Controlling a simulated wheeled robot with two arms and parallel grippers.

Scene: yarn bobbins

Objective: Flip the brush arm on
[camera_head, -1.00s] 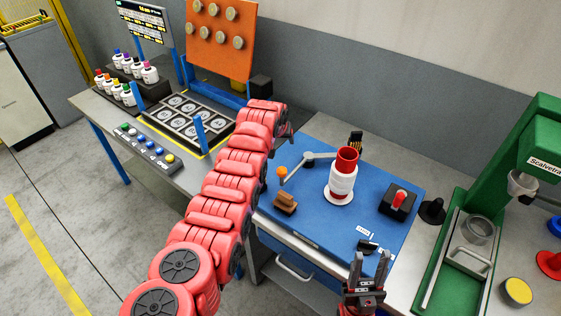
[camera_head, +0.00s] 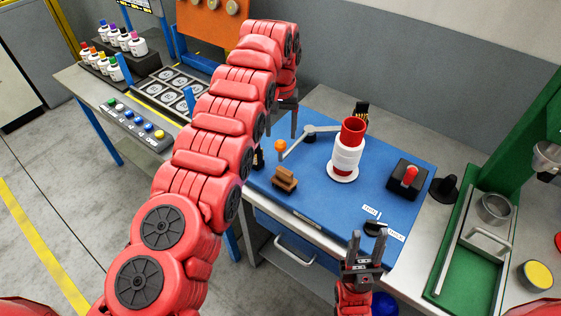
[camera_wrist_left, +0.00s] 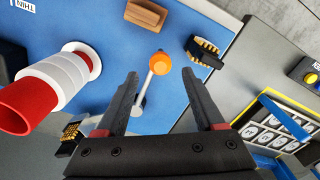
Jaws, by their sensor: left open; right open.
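The brush arm is a thin grey lever (camera_head: 297,142) with an orange ball knob (camera_head: 281,145) on the blue board, left of the bobbin. My left gripper (camera_head: 282,134) is open and empty above the board, close to the knob. In the left wrist view the knob (camera_wrist_left: 156,61) shows between the fingertips (camera_wrist_left: 160,73); contact is not visible. A dark brush with pale bristles (camera_wrist_left: 206,50) lies to the knob's right there. My right gripper (camera_head: 367,238) is open and empty at the board's front edge.
A red cone with white yarn (camera_head: 347,152) stands right of the lever, near a black bristled block (camera_head: 361,110). A brown wooden block (camera_head: 285,179) lies in front.

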